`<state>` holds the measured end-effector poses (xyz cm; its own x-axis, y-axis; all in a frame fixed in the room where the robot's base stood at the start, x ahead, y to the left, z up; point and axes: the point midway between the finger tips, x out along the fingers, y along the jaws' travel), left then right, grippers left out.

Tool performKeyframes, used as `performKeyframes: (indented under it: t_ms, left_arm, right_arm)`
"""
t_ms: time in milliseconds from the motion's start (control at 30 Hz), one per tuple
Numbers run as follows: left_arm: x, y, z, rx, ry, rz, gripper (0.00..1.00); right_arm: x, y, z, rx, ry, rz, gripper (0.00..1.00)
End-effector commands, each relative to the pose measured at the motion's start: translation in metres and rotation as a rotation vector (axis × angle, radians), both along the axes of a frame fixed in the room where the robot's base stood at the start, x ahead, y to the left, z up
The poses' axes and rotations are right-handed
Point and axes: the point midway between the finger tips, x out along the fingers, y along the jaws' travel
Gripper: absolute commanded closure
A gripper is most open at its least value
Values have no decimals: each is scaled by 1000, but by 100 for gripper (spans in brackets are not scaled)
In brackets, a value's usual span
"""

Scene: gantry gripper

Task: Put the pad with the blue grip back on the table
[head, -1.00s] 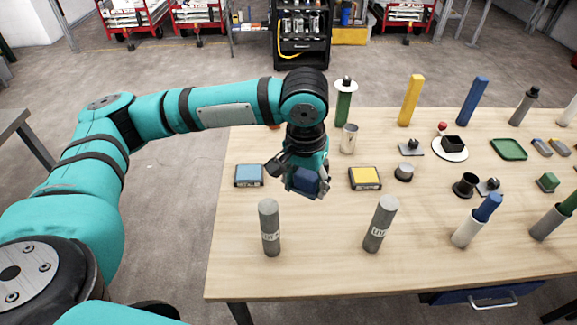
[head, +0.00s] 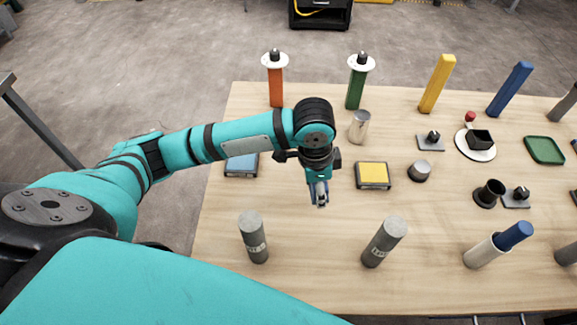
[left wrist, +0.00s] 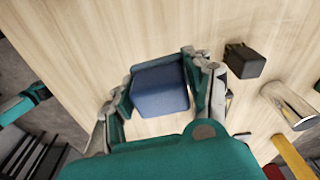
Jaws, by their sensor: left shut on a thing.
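My left gripper (head: 319,193) is shut on the blue grip, which shows as a rounded blue block (left wrist: 160,88) between its fingers in the left wrist view. In the head view only a narrow bluish sliver shows between the fingers. The gripper points down over the wooden table (head: 300,285), between a blue-topped box and a yellow-topped box. The pad part is not clearly visible; the fingers and grip hide it. I cannot tell whether it touches the table. My right gripper is not in view.
The blue-topped box (head: 241,164) is left of my gripper, the yellow-topped box (head: 373,175) right. Two grey cylinders (head: 253,238) (head: 385,242) stand in front. A metal cup (head: 359,127) and orange (head: 275,88) and green (head: 357,90) posts stand behind. Bare wood lies between the cylinders.

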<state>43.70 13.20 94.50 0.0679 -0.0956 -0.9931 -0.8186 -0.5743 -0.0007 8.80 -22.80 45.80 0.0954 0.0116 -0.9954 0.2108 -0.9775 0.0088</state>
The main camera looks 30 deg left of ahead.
Motion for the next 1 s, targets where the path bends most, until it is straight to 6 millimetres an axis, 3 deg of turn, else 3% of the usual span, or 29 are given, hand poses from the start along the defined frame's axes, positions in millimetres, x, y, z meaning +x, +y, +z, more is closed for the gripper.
performKeyframes:
  t_ms: [200,600,733,1000]
  left_arm:
    - [-10,-7,-23,-4,-1,-144,100]
    - [-9,-5,-25,-2,-2,-161,100]
    - [3,11,-25,0,-1,-157,100]
    - [46,69,-31,0,0,-154,100]
  right_arm:
    - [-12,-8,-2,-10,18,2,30]
    - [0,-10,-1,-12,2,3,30]
    - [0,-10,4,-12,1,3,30]
    - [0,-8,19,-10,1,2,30]
